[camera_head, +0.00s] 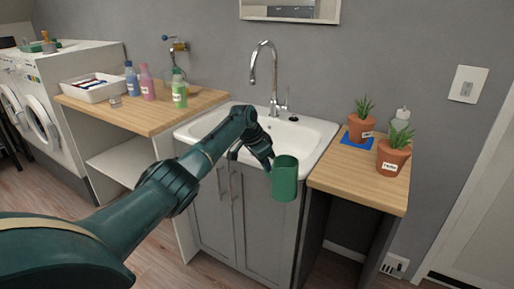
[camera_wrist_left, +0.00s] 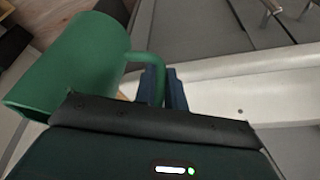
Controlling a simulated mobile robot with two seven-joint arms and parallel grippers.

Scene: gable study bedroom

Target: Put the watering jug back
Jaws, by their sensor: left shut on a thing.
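The watering jug (camera_head: 285,180) is a green, mug-shaped vessel with a handle on its side. My left gripper (camera_head: 267,163) is shut on its handle and holds it in the air in front of the sink's front edge. In the left wrist view the jug (camera_wrist_left: 80,65) fills the upper left, and its handle runs between the blue fingers (camera_wrist_left: 165,90). My right gripper is in neither view.
A white sink (camera_head: 308,133) with a tall tap stands behind the jug. The right wooden counter (camera_head: 350,178) holds potted plants (camera_head: 393,157) and a blue mat (camera_head: 352,142). The left counter (camera_head: 135,118) holds bottles (camera_head: 179,92) and a white tray (camera_head: 92,92).

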